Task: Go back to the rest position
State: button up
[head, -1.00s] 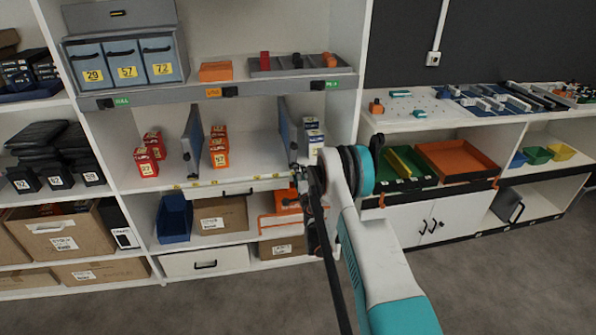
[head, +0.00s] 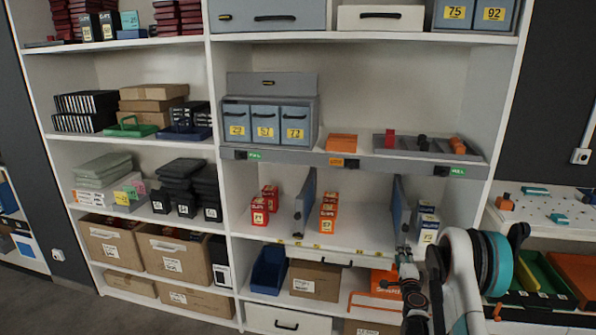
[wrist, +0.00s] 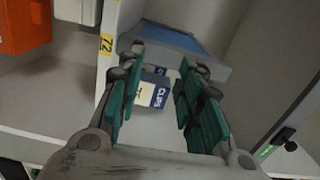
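My gripper (wrist: 150,100) is open, its two teal-padded fingers apart in the wrist view. A blue and white carton with a yellow label (wrist: 153,88) shows in the gap beyond the fingertips; whether a finger touches it I cannot tell. In the head view my gripper (head: 402,262) is small and dark at the front edge of the middle shelf, below the blue and white cartons (head: 427,224) in the right compartment. My arm reaches in from the bottom right, and its finger opening is too small to read there.
Blue-grey dividers (head: 399,207) split the middle shelf. Red cartons (head: 259,211) and orange cartons (head: 328,213) stand left of my gripper. A grey ledge (head: 300,158) with numbered bins runs above. A lower white unit with an orange tray (head: 577,270) stands right.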

jog(key=a+r+n+g+y, duration=0.1)
jog(key=a+r+n+y, duration=0.1)
jog(key=a+r+n, duration=0.5)
jog(key=a+r+y, duration=0.3)
jog(key=a+r, duration=0.1)
jog(key=r, duration=0.8)
jog(key=s+a+r+n+g+y, duration=0.25)
jog(key=s+a+r+n, duration=0.35)
jog(key=s+a+r, duration=0.45)
jog(key=s+a+r+n+g, duration=0.1)
jog(key=s+a+n+g, duration=0.1)
jog(key=s, duration=0.7)
jog(key=s+a+n+g, duration=0.2)
jog(key=s, duration=0.7)
jog(key=s+f+n+g+h, duration=0.1)
jog(key=s+f, duration=0.1)
jog(key=s, duration=0.8)
jog(key=s+d+f+n+g+h, duration=0.1)
jog(key=s+f+n+g+h, duration=0.1)
jog(key=s, duration=0.9)
jog(key=shift+d+f, duration=0.25)
jog(key=shift+f, duration=0.45)
